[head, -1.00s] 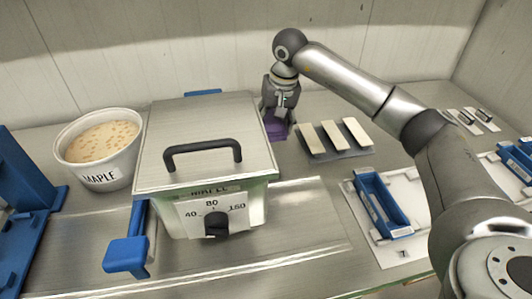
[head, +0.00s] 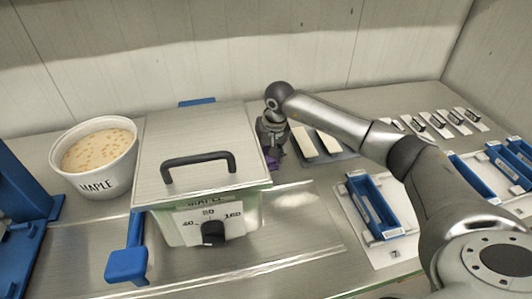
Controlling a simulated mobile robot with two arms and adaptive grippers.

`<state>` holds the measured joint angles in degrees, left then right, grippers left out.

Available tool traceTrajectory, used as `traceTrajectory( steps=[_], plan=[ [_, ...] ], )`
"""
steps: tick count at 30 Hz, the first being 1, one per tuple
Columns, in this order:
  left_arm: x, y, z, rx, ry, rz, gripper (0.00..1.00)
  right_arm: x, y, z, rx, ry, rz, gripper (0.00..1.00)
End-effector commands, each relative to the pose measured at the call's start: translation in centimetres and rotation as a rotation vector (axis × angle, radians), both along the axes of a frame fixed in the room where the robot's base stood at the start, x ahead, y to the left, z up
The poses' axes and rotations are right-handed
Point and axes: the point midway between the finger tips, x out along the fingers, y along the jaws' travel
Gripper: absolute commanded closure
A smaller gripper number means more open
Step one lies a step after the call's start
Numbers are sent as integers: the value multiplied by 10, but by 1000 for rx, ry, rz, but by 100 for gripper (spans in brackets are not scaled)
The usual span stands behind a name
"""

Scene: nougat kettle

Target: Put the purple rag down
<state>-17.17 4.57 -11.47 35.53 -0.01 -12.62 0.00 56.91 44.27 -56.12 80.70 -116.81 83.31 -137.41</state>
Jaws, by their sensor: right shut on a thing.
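The purple rag (head: 273,160) is a small dark purple patch just right of the kettle, at about counter level. My right gripper (head: 272,150) is shut on it, pointing down, with its fingers mostly hidden. I cannot tell whether the rag touches the counter. The lidded metal kettle (head: 160,135), with a black handle and a dial, stands left of the gripper. My left gripper is not in view.
A white MAPLE tub (head: 115,185) stands left of the kettle. A grey tray (head: 346,152) with pale bars lies close right of my right gripper. Blue moulds (head: 375,205) sit further right. Bare counter (head: 300,180) shows in front of the gripper.

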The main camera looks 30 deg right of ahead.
Motion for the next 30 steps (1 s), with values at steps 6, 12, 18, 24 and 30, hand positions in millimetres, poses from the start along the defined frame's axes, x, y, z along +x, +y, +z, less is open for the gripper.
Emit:
traceTrajectory(
  steps=[6,12,18,24,30],
  plan=[
    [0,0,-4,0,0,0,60,0,0,-3,0,-1,-1,79],
    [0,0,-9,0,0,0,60,0,0,-8,0,0,-1,40],
    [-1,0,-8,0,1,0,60,-1,0,-8,0,3,-1,19],
    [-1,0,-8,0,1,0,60,0,0,-7,-1,1,-1,19],
    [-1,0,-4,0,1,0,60,0,0,-2,0,0,-1,19]
  ],
)
